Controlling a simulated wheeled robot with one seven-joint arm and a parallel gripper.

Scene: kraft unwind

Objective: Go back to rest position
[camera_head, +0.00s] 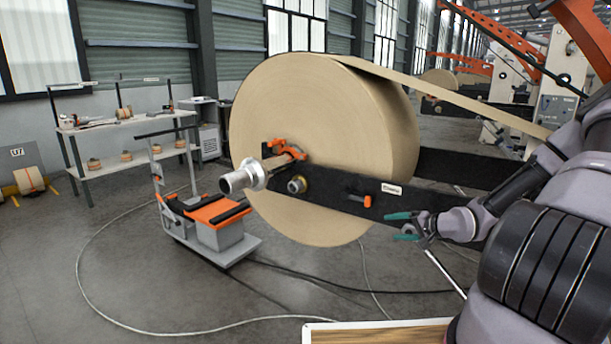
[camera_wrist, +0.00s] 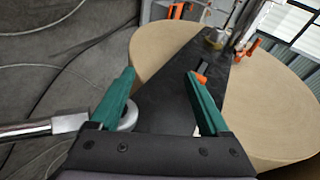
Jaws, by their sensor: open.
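My gripper (camera_head: 400,226) is at the right of the head view, in front of the dark beam that carries the paper roll. In the wrist view my gripper (camera_wrist: 160,88) has its two green fingers spread apart with nothing held between them. The large kraft paper roll (camera_head: 300,105) hangs on its shaft (camera_head: 240,180), left of and above my gripper. An orange handle (camera_head: 362,200) on the black beam (camera_head: 335,192) is just left of my gripper. In the wrist view the orange handle (camera_wrist: 202,78) shows beside the right finger.
An orange-topped cart (camera_head: 215,215) stands left of the roll. A shelf table (camera_head: 125,125) with small rolls is at the back left. Hoses (camera_head: 100,300) lie on the floor. A wooden-topped surface (camera_head: 380,333) is at the bottom edge. The front left floor is otherwise open.

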